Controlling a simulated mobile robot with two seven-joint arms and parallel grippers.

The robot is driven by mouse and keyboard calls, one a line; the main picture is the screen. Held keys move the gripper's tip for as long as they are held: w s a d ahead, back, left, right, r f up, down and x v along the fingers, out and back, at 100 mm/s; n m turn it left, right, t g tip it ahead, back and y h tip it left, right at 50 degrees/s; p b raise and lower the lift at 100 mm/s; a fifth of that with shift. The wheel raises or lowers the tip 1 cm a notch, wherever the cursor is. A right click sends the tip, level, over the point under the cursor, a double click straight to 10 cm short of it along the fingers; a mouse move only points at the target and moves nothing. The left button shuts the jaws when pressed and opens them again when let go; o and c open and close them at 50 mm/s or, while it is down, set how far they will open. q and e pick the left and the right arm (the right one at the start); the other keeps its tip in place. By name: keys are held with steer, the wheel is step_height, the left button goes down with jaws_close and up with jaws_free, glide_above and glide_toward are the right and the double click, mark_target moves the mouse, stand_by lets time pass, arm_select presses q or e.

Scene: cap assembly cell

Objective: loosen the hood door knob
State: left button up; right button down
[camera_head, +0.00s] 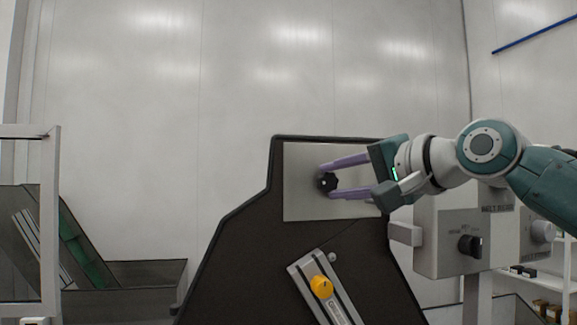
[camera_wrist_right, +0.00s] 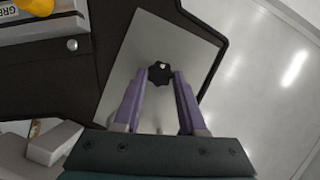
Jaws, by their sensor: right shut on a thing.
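The hood door knob (camera_head: 327,182) is a small black lobed knob on a light grey metal plate (camera_head: 300,206), which is set on a dark panel. In the right wrist view the knob (camera_wrist_right: 160,73) sits between the tips of my purple fingers. My right gripper (camera_head: 328,181) reaches in from the right and is shut on the knob, one finger above and one below it. The right gripper also shows in the wrist view (camera_wrist_right: 160,78). My left gripper is in neither view.
A yellow knob (camera_head: 321,287) on a grey rail is lower on the dark panel (camera_head: 240,250). A grey switch box (camera_head: 450,245) with a black rotary switch stands at right, below my right arm. A framed window (camera_head: 50,220) and dark bins are at left.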

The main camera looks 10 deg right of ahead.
steer(key=n+h+p, duration=0.1)
steer(key=n+p, duration=0.1)
steer(key=r+n+g+h+p, duration=0.1)
steer(key=n+p, duration=0.1)
steer(key=p, duration=0.1)
steer(key=shift+a+n, duration=0.2)
steer(key=shift+n, duration=0.2)
steer(key=shift+a+n+g+h+p, duration=0.1)
steer(key=shift+n+g+h+p, duration=0.2)
steer(key=shift+n+h+p, duration=0.55)
steer(key=shift+a+f+n+h+p, duration=0.15)
steer(key=shift+n+h+p, duration=0.4)
steer(key=shift+n+p, duration=0.3)
steer(key=shift+c, duration=2.3)
jaws_free()
